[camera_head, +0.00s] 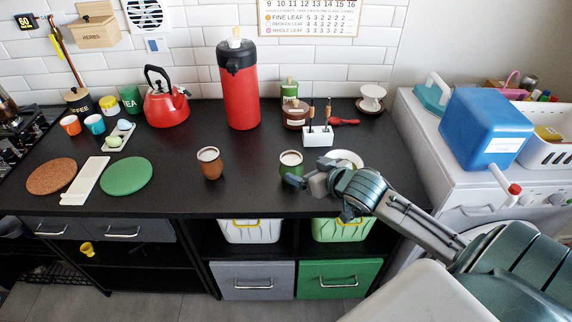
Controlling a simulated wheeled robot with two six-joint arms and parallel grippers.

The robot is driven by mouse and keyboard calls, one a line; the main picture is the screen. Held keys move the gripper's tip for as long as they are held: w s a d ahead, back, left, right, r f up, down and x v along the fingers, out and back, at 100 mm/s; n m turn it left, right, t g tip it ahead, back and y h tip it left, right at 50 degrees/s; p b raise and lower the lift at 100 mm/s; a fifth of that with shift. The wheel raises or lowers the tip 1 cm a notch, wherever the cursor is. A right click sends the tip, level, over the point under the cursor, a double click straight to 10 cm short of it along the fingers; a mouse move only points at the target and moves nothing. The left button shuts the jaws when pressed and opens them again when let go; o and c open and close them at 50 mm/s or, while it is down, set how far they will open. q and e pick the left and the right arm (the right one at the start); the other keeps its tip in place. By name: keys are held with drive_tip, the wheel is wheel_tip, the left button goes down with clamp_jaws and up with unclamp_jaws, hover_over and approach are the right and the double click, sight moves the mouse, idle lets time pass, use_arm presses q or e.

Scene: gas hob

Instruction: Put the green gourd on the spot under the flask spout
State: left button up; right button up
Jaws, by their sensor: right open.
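The green gourd (290,160), a small cup with a pale rim, stands upright on the dark counter, right of centre. My right gripper (292,181) is open at its near side, low over the counter, and overlaps its lower part; I cannot tell whether they touch. The tall red flask (241,95) with a black top (236,55) stands farther back, to the left of the green gourd. I see no distinct mark on the counter under its spout. A brown gourd (210,165) stands in front of the flask. My left gripper is not in view.
A white bowl (346,158) is just right of the green gourd, partly behind my right arm. A white holder (318,138) with upright tools stands behind it. A red kettle (166,107) is left of the flask. The counter between the two gourds is clear.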

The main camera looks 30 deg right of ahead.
sight(298, 166)
drive_tip(key=x, duration=0.2)
drive_tip(key=shift+w+f, duration=0.15)
drive_tip(key=shift+w, duration=0.2)
drive_tip(key=shift+x, duration=0.9)
drive_tip(key=x, duration=0.3)
drive_tip(key=shift+w+f+p, duration=0.1)
drive_tip(key=shift+w+p, duration=0.1)
drive_tip(key=shift+p, duration=0.15)
drive_tip(key=shift+w+a+f, duration=0.1)
drive_tip(key=shift+w+f, duration=0.15)
drive_tip(key=shift+w, duration=0.15)
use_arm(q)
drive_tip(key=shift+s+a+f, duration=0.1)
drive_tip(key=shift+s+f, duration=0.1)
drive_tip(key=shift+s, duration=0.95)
use_arm(e)
drive_tip(key=c, duration=1.1)
